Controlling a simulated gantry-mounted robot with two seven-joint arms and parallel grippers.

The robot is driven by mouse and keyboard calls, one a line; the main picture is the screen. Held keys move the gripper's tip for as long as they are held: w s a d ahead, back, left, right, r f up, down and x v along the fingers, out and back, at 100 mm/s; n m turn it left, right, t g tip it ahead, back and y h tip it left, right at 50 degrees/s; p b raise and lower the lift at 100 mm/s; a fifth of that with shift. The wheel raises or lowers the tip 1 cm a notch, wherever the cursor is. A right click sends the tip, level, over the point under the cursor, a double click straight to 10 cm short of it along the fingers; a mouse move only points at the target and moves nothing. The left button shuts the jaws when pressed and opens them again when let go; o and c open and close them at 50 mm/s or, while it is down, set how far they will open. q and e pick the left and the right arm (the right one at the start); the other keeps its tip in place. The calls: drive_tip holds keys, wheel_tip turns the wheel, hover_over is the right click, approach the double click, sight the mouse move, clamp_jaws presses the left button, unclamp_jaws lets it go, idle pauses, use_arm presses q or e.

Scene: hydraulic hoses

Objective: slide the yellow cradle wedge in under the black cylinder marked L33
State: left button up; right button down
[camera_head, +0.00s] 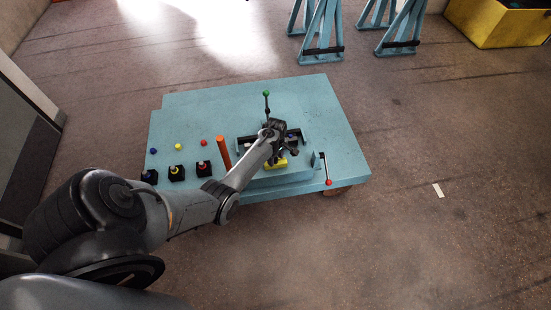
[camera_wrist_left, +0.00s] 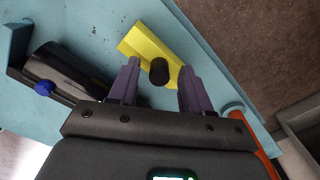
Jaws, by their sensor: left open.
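The yellow cradle wedge (camera_wrist_left: 136,40) lies on the blue bench with a black knob (camera_wrist_left: 159,71) standing on it. In the head view the wedge (camera_head: 277,164) shows just below my left gripper (camera_head: 286,147). My left gripper (camera_wrist_left: 158,86) is open, and the knob appears between its two purple fingers in the wrist view. I cannot tell whether the fingers reach down around it. A black cylinder (camera_wrist_left: 66,68) with a blue knob lies to the left in the wrist view, apart from the wedge. No L33 mark is readable. My right gripper is out of view.
An orange post (camera_head: 223,153) stands left of my forearm. Black blocks (camera_head: 177,173) with coloured rings sit along the bench's front left. A green-topped lever (camera_head: 266,94) and a red-tipped lever (camera_head: 327,170) stand near the fixture. The bench's back right (camera_head: 325,105) is clear.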

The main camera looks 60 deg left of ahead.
use_arm(q)
drive_tip(key=shift+c, duration=0.4)
clamp_jaws()
drive_tip(key=shift+a, duration=0.1)
drive_tip(key=shift+w+a+f+b, duration=0.1)
drive_tip(key=shift+w+a+b, duration=0.1)
drive_tip(key=shift+a, duration=0.2)
drive_tip(key=shift+w+a+b, duration=0.15)
drive_tip(key=shift+a+b, duration=0.05)
drive_tip(key=shift+a, duration=0.2)
drive_tip(key=shift+w+a, duration=0.15)
drive_tip(key=shift+a, duration=0.3)
drive_tip(key=shift+o, duration=0.4)
unclamp_jaws()
drive_tip(key=shift+d, duration=0.1)
